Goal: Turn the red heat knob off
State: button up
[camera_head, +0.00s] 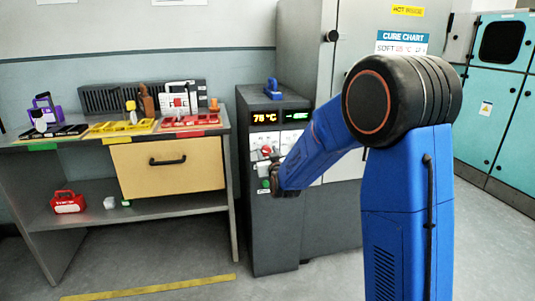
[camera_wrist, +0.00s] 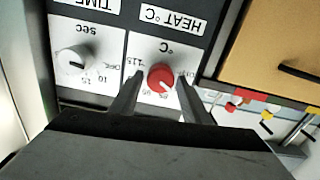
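The red heat knob (camera_wrist: 160,78) sits on a white dial plate under the "HEAT °C" label, upside down in the wrist view. In the head view the red knob (camera_head: 266,150) is on the front of the dark machine (camera_head: 262,210), whose display reads 75 °C. My gripper (camera_wrist: 158,98) is open, its two fingers one on each side of the red knob in the picture. I cannot tell whether they touch it. In the head view my gripper (camera_head: 275,178) is at the machine's front, its fingers mostly hidden by my blue arm.
A white time knob (camera_wrist: 74,60) is beside the heat dial. A green button (camera_head: 266,184) shows lower on the machine. A workbench (camera_head: 222,118) with coloured trays and a drawer (camera_head: 168,163) stands at the left. A blue object (camera_head: 272,89) rests on the machine.

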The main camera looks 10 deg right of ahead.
jog(key=c, duration=0.7)
jog(key=shift+n, duration=0.3)
jog(key=n, duration=0.3)
jog(key=shift+a, duration=0.1)
jog(key=shift+n, duration=2.1)
jog(key=shift+f, duration=0.1)
jog(key=o, duration=1.1)
jog(key=shift+a, duration=0.1)
jog(key=shift+c, duration=0.2)
jog(key=shift+s, duration=0.15)
